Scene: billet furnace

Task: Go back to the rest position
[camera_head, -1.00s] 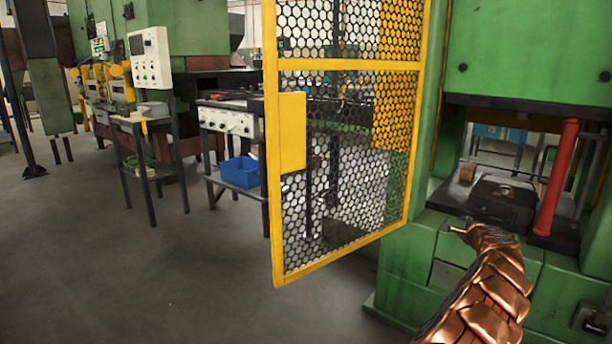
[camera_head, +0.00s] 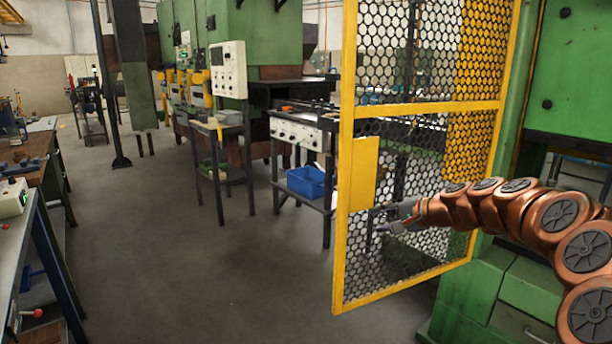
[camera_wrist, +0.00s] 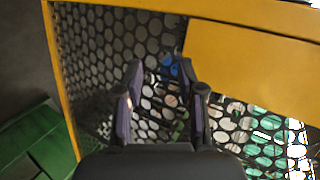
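My gripper (camera_head: 388,219) is in front of the yellow-framed mesh gate in the head view, at the end of my copper-coloured arm that reaches in from the right. In the wrist view my gripper (camera_wrist: 163,100) has its two dark fingers apart with nothing between them. The mesh gate (camera_head: 345,215) stands swung open beside the green press (camera_head: 575,75). In the wrist view the gate's yellow plate (camera_wrist: 255,65) is at the upper right, beyond the fingers. I cannot tell the exact gap between fingers and mesh.
A workbench (camera_head: 40,185) and a table with a control box (camera_head: 12,198) stand at the left. A blue bin (camera_head: 308,182) sits on a shelf under a white control panel (camera_head: 297,133). The grey floor (camera_head: 190,270) in the middle is clear.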

